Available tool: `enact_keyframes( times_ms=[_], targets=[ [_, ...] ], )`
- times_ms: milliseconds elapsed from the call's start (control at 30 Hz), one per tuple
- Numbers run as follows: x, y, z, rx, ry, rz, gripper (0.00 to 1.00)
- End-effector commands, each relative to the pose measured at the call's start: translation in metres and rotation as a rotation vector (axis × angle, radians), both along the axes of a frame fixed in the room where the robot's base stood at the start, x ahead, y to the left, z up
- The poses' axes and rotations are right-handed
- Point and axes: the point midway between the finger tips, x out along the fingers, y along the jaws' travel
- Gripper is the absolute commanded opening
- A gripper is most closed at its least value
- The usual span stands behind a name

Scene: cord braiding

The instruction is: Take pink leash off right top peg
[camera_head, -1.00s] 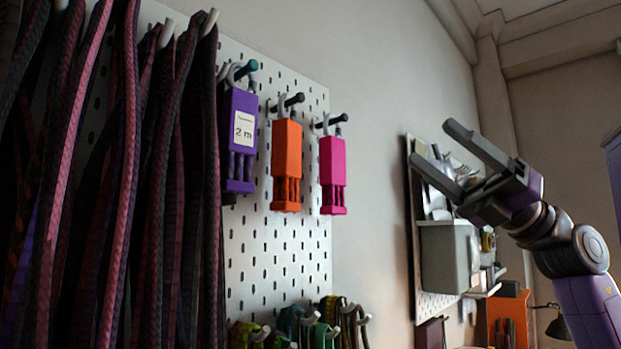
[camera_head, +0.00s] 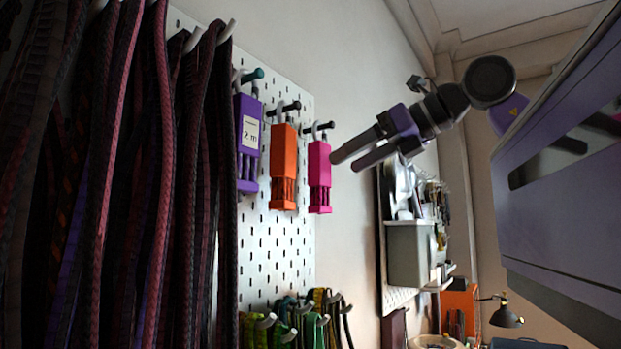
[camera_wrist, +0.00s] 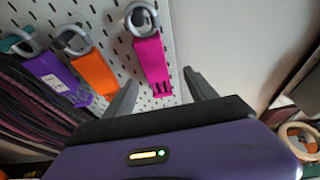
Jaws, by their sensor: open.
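The pink leash (camera_head: 319,177) hangs by its ring from the right top peg (camera_head: 321,126) on the white pegboard. It also shows in the wrist view (camera_wrist: 152,62), upright in the picture and just beyond the fingertips. My gripper (camera_head: 344,161) is open and empty. In the head view its fingertips are close to the right side of the pink leash; I cannot tell the depth gap. In the wrist view (camera_wrist: 164,86) the fingers spread to either side of the leash's lower end, with no grip on it.
An orange leash (camera_head: 284,167) and a purple leash labelled 2 m (camera_head: 248,142) hang on pegs to the left. Long dark braided cords (camera_head: 110,180) fill the far left. Coloured cords (camera_head: 290,325) hang below. A shelf with a grey bin (camera_head: 408,254) stands at right.

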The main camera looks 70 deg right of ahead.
Motion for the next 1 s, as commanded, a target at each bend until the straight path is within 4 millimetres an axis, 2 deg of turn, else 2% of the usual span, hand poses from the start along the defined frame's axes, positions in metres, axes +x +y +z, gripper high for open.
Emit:
enact_keyframes(
  times_ms=[367, 600, 933, 1000],
  targets=[
    [0.035, -0.004, -0.012, 0.007, 0.005, 0.004, 0.65],
    [0.066, -0.008, -0.023, 0.008, 0.003, 0.006, 0.65],
    [0.072, -0.010, -0.027, 0.008, 0.003, 0.004, 0.65],
    [0.072, -0.010, -0.027, 0.008, 0.003, 0.004, 0.54]
  ],
)
